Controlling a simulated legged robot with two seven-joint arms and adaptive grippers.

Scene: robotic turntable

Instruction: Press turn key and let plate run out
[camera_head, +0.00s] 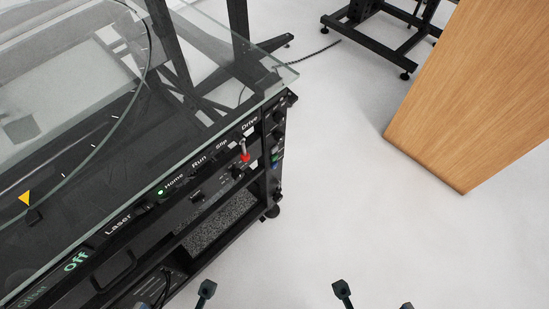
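The black turntable console (190,205) stands at the left, its front panel labelled Laser, Home, Run, Slip and Drive. A green light (160,191) glows by Home. A silver lever switch with a red part (244,154) sits below Drive. No key labelled Turn is readable. The round plate, with a curved edge (118,107) and white tick marks, shows under the clear glass top; a yellow triangle (25,198) lies near its edge. My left gripper (173,298) is at the bottom edge, below the console, fingertips apart. My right gripper (374,298) is over the floor, fingertips apart. Both appear empty.
A glass corner (288,77) overhangs the console's right end. A wooden panel (470,90) stands at the right. A black metal stand (375,30) and a cable (318,52) are at the back. White floor (340,190) between console and panel is clear.

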